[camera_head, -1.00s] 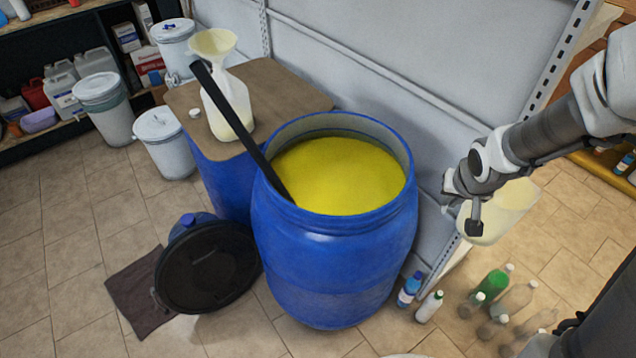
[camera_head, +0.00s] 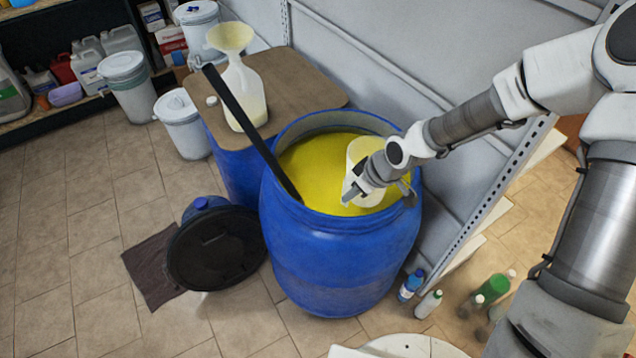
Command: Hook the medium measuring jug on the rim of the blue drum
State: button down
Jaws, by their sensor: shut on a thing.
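The blue drum (camera_head: 325,255) stands open at the centre, holding yellow liquid (camera_head: 312,170). My gripper (camera_head: 354,190) is over the right part of its mouth, shut on the pale cream measuring jug (camera_head: 362,156). The jug appears upright and lies over the yellow liquid, inside the outline of the rim. My gripper hides part of the jug, including its handle. I cannot tell whether the jug touches the rim or the liquid.
A dark paddle (camera_head: 245,125) leans out of the drum on the left. Behind it, a wooden board (camera_head: 300,88) carries a bottle with a funnel (camera_head: 243,85). A black lid (camera_head: 217,250) leans at the lower left. Bottles (camera_head: 428,304) stand on the floor at right.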

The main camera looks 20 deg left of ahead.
jog(key=s+a+n+g+p, duration=0.1)
jog(key=s+a+n+g, duration=0.1)
jog(key=a+n, duration=0.35)
notch_tip(320, 180, down, 12)
jog(key=a+m+b, duration=0.1)
jog(key=a+b, duration=0.1)
jog(key=b, duration=0.6)
jog(key=shift+s, duration=0.15)
dwell(0.9)
jog(key=shift+r+m, duration=0.1)
jog(key=shift+m, duration=0.15)
jog(key=c, duration=0.9)
grip_release()
jog(key=shift+c, duration=0.2)
jog(key=shift+r, duration=0.1)
jog(key=shift+w+d, duration=0.1)
jog(key=shift+w, duration=0.1)
